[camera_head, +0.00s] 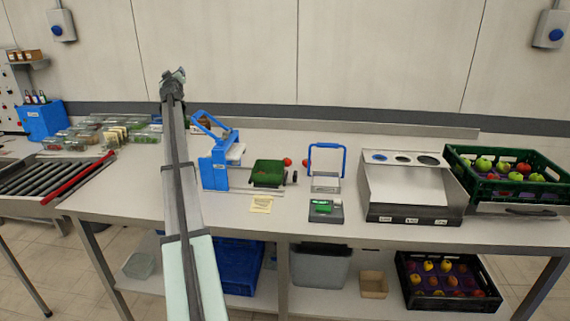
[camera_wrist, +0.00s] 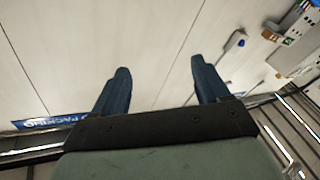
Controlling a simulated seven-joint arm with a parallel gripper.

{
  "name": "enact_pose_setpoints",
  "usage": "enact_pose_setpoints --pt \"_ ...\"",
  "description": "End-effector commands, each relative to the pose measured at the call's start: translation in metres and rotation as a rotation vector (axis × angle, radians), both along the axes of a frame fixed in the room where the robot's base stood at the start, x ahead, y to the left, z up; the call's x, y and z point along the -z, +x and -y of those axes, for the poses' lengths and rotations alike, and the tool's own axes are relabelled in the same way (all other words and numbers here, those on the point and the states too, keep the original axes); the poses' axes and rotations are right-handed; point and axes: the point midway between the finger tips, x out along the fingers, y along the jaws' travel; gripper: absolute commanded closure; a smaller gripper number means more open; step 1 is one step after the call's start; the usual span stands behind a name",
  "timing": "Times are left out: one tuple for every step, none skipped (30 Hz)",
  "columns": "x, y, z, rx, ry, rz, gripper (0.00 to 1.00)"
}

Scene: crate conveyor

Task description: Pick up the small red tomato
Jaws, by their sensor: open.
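Two small red round things that look like tomatoes lie on the table in the head view. One tomato (camera_head: 287,161) is just behind the green pad of the blue slicer-like device. The other tomato (camera_head: 305,162) is slightly to its right, partly hidden by the blue-handled device. I cannot tell their exact sizes. My gripper (camera_head: 173,76) is raised high, left of and well above the tomatoes, in front of the wall. In the wrist view my gripper (camera_wrist: 159,78) has its two dark fingers spread apart, with nothing between them.
A blue slicer-like device (camera_head: 216,165) and a blue-handled press (camera_head: 326,180) stand around the tomatoes. A metal sloped station (camera_head: 408,190) and a green crate (camera_head: 515,190) of fruit are at right. Packed trays (camera_head: 90,133) and a roller conveyor (camera_head: 45,178) are at left.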

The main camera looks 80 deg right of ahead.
Motion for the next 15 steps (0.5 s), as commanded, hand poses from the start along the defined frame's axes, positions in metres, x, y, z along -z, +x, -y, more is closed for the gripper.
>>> enact_pose_setpoints --pt "0.0 -0.028 0.02 0.027 0.02 0.025 0.25" --pt "0.0 -0.042 0.029 0.039 0.031 0.039 0.25" --pt "0.001 -0.059 0.039 0.054 0.046 0.057 0.25" --pt "0.001 -0.071 0.046 0.064 0.056 0.069 0.25" --pt "0.002 -0.083 0.053 0.076 0.065 0.081 0.25" --pt "0.003 -0.098 0.06 0.089 0.078 0.095 0.25" --pt "0.004 -0.109 0.066 0.099 0.088 0.104 0.25" --pt "0.005 -0.12 0.072 0.109 0.097 0.113 0.25" --pt "0.007 -0.135 0.078 0.123 0.114 0.124 0.25" --pt "0.009 -0.146 0.084 0.135 0.126 0.13 0.25" --pt "0.012 -0.157 0.088 0.146 0.139 0.136 0.25" --pt "0.016 -0.172 0.094 0.162 0.161 0.141 0.25" --pt "0.02 -0.184 0.098 0.176 0.179 0.142 0.25" --pt "0.025 -0.195 0.102 0.19 0.201 0.14 0.25" --pt "0.034 -0.212 0.106 0.209 0.235 0.137 0.25"
